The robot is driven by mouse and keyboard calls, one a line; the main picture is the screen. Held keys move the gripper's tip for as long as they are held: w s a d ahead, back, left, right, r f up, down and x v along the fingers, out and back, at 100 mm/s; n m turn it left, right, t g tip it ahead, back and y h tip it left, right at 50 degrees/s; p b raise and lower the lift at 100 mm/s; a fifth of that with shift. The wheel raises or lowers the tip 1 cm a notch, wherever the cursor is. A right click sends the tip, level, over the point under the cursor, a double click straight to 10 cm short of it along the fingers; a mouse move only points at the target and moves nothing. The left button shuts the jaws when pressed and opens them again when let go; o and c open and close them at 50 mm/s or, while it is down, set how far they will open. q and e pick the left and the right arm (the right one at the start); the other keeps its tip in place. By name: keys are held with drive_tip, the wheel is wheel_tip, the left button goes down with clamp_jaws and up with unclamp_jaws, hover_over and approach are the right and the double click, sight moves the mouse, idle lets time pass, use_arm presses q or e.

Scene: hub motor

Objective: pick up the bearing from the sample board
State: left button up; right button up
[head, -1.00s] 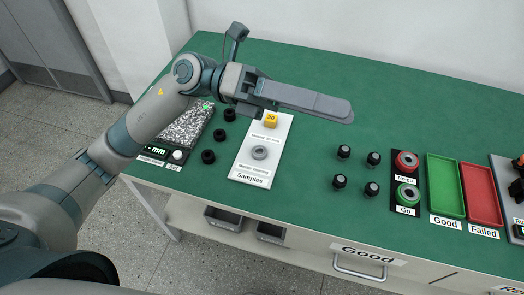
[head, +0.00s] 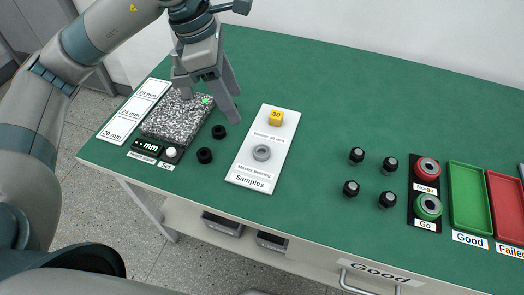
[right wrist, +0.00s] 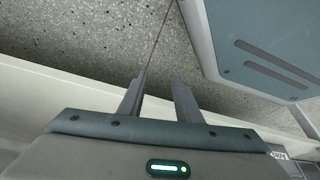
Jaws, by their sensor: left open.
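The bearing (head: 261,153), a grey ring, lies on the white sample board (head: 244,166) in the head view, above the "Samples" label. A yellow block marked 30 (head: 276,118) sits at the board's far end. My left gripper (head: 211,95) is open with its fingers pointing down, left of the board and over the granite plate area, apart from the bearing. Nothing shows between its fingers. My right gripper (right wrist: 160,80) shows in the right wrist view with its fingers apart and empty, with grey floor behind them.
The speckled granite plate (head: 172,126) and a mm readout (head: 147,147) stand left of the board. Black rings (head: 204,155) lie between them. Several dark knobs (head: 351,188), Go and No-go gauges (head: 427,207) and green (head: 468,200) and red trays stand right. The far table is clear.

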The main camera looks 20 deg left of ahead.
use_arm(q)
drive_tip(key=shift+f, duration=0.15)
drive_tip(key=p, duration=0.2)
approach(263, 154)
drive_tip(key=shift+s+a+f, duration=0.15)
drive_tip(key=shift+s+f, duration=0.15)
drive_tip(key=shift+f, duration=0.25)
use_arm(e)
drive_tip(key=shift+w+a+r+t+y, duration=0.3)
drive_tip(key=shift+w+a+r+t, duration=0.4)
drive_tip(key=shift+w+a, duration=0.2)
use_arm(q)
drive_tip(key=shift+w+d+f+p, duration=0.15)
drive_tip(key=shift+d+f+p, duration=0.05)
drive_tip(key=shift+f+p, duration=0.2)
drive_tip(key=p+x, duration=0.1)
drive_tip(key=x, duration=0.2)
drive_tip(key=shift+w+d, duration=0.15)
drive_tip(key=shift+w+d+f, duration=0.1)
drive_tip(key=shift+f, duration=0.45)
use_arm(e)
drive_tip(key=shift+w+a+r+t, duration=0.55)
drive_tip(key=shift+a+r+t, duration=0.2)
drive_tip(key=shift+a, duration=0.15)
